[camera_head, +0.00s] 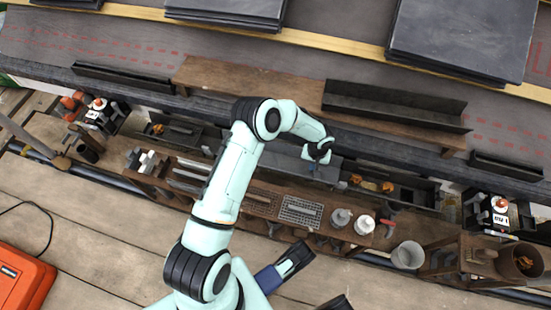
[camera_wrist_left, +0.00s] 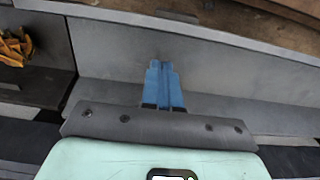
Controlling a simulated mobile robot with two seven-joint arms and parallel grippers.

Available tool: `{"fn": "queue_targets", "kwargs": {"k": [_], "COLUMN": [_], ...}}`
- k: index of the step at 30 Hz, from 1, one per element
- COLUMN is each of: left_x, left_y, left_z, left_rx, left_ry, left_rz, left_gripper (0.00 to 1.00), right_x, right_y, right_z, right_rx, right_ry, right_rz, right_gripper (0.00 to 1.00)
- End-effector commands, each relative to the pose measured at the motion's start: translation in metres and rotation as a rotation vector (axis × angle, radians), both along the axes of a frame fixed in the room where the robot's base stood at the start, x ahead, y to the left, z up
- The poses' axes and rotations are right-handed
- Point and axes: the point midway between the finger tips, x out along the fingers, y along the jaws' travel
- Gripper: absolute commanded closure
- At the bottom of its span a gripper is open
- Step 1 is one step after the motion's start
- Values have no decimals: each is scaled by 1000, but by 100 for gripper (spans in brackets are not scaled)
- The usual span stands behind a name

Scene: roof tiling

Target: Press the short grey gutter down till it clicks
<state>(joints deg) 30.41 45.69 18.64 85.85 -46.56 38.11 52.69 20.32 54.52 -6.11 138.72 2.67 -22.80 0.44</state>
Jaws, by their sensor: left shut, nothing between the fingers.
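The short grey gutter (camera_head: 285,158) lies in the dark trough strip along the middle of the head view, partly behind my left arm. It fills much of the left wrist view (camera_wrist_left: 230,75) as a smooth grey channel, with one end towards the left. My left gripper (camera_head: 313,168) is over the gutter near that end. Its blue fingers (camera_wrist_left: 161,68) are together, pointing at the gutter's inside, with nothing between them. The fingertips look close to or against the grey surface; I cannot tell if they touch.
A long dark gutter (camera_head: 395,106) lies on the brown board behind. Slate stacks (camera_head: 465,35) stand at the back.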

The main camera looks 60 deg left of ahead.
Motion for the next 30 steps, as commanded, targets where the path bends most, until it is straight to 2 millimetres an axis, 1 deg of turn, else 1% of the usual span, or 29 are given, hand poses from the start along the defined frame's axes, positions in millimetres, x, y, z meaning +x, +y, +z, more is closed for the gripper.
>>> {"fn": "queue_targets", "kwargs": {"k": [26,30], "left_x": [0,0], "left_y": [0,0], "left_z": [-14,-14], "left_rx": [-1,-1], "left_ry": [1,1], "left_rz": [0,0], "left_gripper": [100,100], "right_x": [0,0], "right_y": [0,0], "right_z": [0,0], "right_rx": [0,0], "right_ry": [0,0], "right_rz": [0,0], "right_gripper": [57,57]}}
